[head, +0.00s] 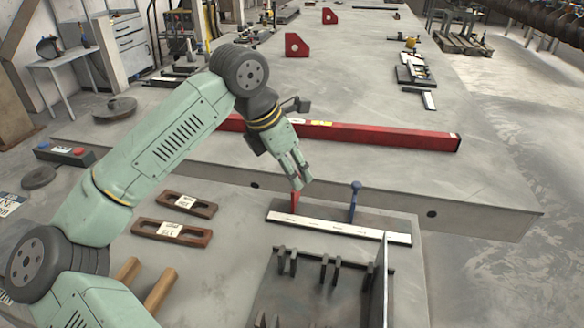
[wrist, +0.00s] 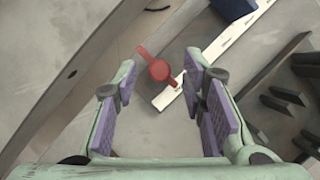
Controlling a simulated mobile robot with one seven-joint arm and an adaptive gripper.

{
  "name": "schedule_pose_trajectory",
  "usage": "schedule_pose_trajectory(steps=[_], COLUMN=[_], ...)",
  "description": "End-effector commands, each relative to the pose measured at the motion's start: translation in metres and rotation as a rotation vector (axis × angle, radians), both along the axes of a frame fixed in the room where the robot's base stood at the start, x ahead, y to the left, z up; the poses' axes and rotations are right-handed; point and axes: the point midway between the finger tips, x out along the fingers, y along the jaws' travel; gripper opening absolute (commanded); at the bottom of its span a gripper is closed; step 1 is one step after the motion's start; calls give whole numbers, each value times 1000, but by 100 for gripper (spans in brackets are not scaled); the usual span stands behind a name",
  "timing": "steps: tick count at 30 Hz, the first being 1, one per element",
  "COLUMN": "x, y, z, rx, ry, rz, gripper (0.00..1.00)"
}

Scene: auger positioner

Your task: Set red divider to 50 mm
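The red divider (head: 294,201) stands upright at the left part of a white ruler strip (head: 340,228) in the head view. In the wrist view the red divider (wrist: 159,70) shows from above as a round knob with a thin arm, beside the white ruler (wrist: 215,50). My gripper (head: 300,182) is above and close to the red divider, pointing down. In the wrist view its purple-padded fingers (wrist: 163,105) are spread apart with nothing between them, and the divider lies just beyond the fingertips. The ruler's numbers are too small to read.
A blue-topped post (head: 355,188) stands at the ruler to the right of the divider. A tray with dark upright pegs (head: 310,262) is in front. A long red bar (head: 370,136) lies on the large table behind. Wooden slotted blocks (head: 172,232) lie to the left.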

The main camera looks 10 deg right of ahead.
Motion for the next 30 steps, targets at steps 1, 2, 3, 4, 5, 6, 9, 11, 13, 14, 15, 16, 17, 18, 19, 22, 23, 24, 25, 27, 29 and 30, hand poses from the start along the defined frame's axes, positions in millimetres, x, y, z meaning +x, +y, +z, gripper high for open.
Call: schedule_pose_trajectory(steps=[1, 2, 3, 4, 5, 6, 9, 11, 13, 14, 15, 16, 17, 18, 19, 22, 23, 24, 25, 27, 29, 30], x=[0, 0, 0, 0, 0, 0, -1, -2, -4, -5, -7, -8, -9, -10, -11, -14, -14, -15, -16, -17, -17, -17], y=[0, 0, 0, 0, 0, 1, 4, 8, 13, 16, 18, 21, 23, 26, 28, 35, 36, 38, 39, 41, 42, 43], z=[0, 0, 0, 0, 1, 2, 11, 20, 33, 39, 48, 54, 60, 68, 74, 90, 94, 98, 101, 107, 110, 111], rx=[0, 0, 0, 0, 0, 0, 1, 1, 2, 2, 1, 1, 2, 1, 1, 1, 1, 0, 0, 0, 0, 0], ry=[0, 0, 0, 0, 0, 0, -3, -3, -3, -2, -4, -3, -2, -3, -3, -2, -2, -1, -1, -1, -1, 0], rz=[0, 0, 0, 0, 0, 0, 1, 2, 4, 3, 4, 3, 3, 2, 2, 2, 2, 3, 3, 1, 1, 1], gripper=[38, 38, 38, 38, 38, 38, 38, 38, 38, 38, 38, 38, 38, 38, 38, 38, 38, 38, 38, 38, 38, 38])
